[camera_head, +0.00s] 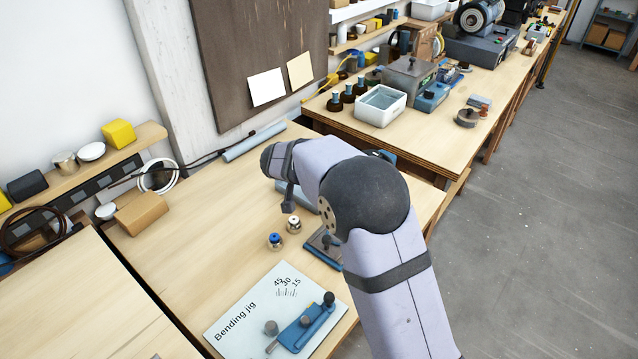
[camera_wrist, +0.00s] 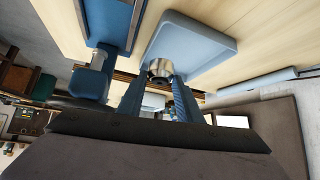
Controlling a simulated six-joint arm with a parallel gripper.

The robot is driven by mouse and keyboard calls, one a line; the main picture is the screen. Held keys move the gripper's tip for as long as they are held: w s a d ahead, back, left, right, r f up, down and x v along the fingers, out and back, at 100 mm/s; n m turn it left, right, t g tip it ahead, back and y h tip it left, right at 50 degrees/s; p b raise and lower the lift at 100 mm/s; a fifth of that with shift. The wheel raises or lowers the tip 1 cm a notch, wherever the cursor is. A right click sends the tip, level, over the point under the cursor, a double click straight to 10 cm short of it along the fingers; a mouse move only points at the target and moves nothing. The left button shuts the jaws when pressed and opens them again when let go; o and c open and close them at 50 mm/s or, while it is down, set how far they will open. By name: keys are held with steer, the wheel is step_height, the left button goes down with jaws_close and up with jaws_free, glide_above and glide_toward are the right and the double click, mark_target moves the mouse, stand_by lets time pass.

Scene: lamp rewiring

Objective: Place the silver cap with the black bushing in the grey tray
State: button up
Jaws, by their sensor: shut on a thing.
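My gripper (camera_wrist: 158,88) is shut on the silver cap (camera_wrist: 160,66), whose dark centre shows between the fingertips in the wrist view. In the head view my gripper (camera_head: 289,203) points down, and the held cap cannot be made out there. The grey tray (camera_wrist: 205,48) lies just beyond the cap in the wrist view; I cannot tell whether they touch. In the head view only part of the tray (camera_head: 305,200) shows, behind my arm. A silver cap with a blue bushing (camera_head: 275,241) and one with a white bushing (camera_head: 294,225) stand on the bench.
A blue fixture (camera_wrist: 106,22) is beside the tray; in the head view my arm partly hides it. The bending jig (camera_head: 303,327) sits on a white sheet at the front. Bare bench lies between the box and the caps.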

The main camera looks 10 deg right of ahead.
steer(key=w+a+n+y, duration=0.1)
steer(key=w+n+y, duration=0.15)
steer(key=w, duration=0.25)
steer(key=shift+n+t+h, duration=0.25)
steer(key=shift+t, duration=0.15)
steer(key=shift+f, duration=4.85)
steer(key=shift+f, duration=0.2)
steer(key=o, duration=1.1)
steer(key=shift+r, duration=0.15)
